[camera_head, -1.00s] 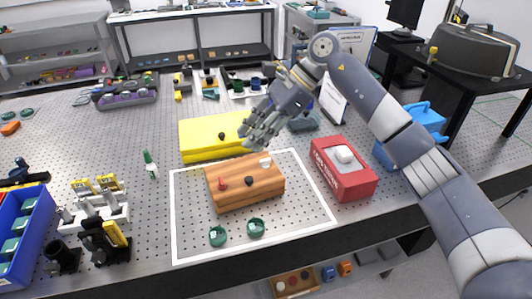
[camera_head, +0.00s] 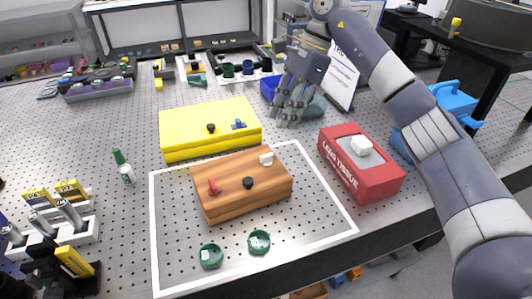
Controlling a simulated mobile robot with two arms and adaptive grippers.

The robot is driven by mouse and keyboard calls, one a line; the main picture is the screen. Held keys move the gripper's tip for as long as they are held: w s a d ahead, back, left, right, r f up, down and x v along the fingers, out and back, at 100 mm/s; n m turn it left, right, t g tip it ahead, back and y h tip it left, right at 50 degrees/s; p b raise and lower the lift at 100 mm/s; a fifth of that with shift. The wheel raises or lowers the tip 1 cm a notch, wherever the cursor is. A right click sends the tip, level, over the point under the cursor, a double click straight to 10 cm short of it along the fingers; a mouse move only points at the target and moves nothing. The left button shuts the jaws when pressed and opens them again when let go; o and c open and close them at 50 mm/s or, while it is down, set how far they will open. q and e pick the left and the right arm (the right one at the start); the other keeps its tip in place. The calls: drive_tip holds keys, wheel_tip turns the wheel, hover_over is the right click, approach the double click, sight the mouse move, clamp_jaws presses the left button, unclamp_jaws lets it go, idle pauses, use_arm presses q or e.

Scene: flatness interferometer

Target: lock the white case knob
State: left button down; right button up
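The wooden case (camera_head: 240,192) sits inside the white outline on the perforated table. On its top are a red knob (camera_head: 214,187) at left, a black knob (camera_head: 248,183) in the middle and the white knob (camera_head: 266,158) at the back right. I cannot tell from here how the white knob is turned. My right gripper (camera_head: 290,115) hangs behind and to the right of the case, beyond the white knob and apart from it. Its fingers are spread and empty. My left gripper is not in view.
A yellow case (camera_head: 190,135) with black and blue knobs lies behind the wooden one. A red tissue box (camera_head: 365,175) stands at right.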

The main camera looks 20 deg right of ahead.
sight(267, 155)
drive_tip(key=p+x, duration=0.2)
drive_tip(key=x, duration=0.8)
drive_tip(key=shift+s+a+f, duration=0.1)
drive_tip(key=shift+s+f, duration=0.05)
drive_tip(key=shift+f, duration=0.15)
clamp_jaws()
